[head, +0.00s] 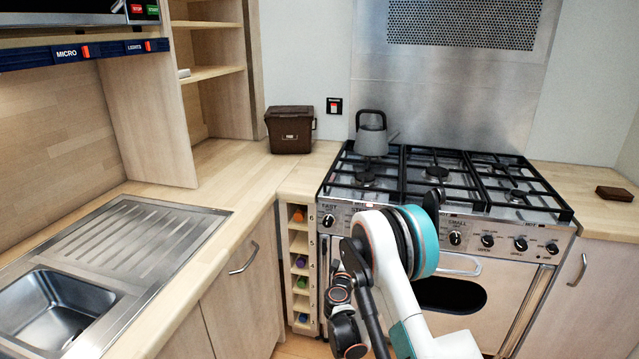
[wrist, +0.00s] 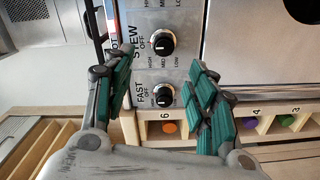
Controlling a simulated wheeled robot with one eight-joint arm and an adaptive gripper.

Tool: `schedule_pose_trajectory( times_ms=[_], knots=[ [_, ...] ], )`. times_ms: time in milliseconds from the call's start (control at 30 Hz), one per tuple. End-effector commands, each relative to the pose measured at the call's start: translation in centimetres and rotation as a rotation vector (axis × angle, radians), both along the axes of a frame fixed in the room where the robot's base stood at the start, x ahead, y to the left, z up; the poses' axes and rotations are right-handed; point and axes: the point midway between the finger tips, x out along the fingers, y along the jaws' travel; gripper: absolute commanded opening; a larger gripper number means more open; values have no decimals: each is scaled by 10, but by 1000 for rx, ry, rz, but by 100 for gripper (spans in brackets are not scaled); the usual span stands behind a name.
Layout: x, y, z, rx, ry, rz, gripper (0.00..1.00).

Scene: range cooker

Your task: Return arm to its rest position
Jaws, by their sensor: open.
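My arm (head: 395,270) reaches up in front of the range cooker (head: 520,290) in the head view, bent at a white and teal joint. My gripper (wrist: 160,65) is open and empty in the wrist view, its two green-padded fingers spread apart. Beyond the gap are the FAST knob (wrist: 163,95) and the STEW knob (wrist: 162,42) on the cooker's steel front panel. I cannot tell whether a finger touches the panel. In the head view the fingers are hard to make out among the dark arm parts, and the arm covers some of the cooker's knobs.
A grey kettle (head: 371,134) stands on the back left burner. A brown bin (head: 290,130) is on the counter left of the cooker. A narrow bottle rack (head: 301,260) adjoins the cooker's left side. The sink (head: 62,308) is at the far left.

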Motion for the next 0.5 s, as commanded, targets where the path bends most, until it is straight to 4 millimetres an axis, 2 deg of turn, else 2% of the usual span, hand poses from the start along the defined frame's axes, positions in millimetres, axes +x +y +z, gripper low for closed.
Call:
schedule_pose_trajectory(
  times_ms=[267,500],
  knots=[
    [-10,-29,77,150,47,-72,52],
    [-42,-55,140,305,103,-142,52]
  ],
)
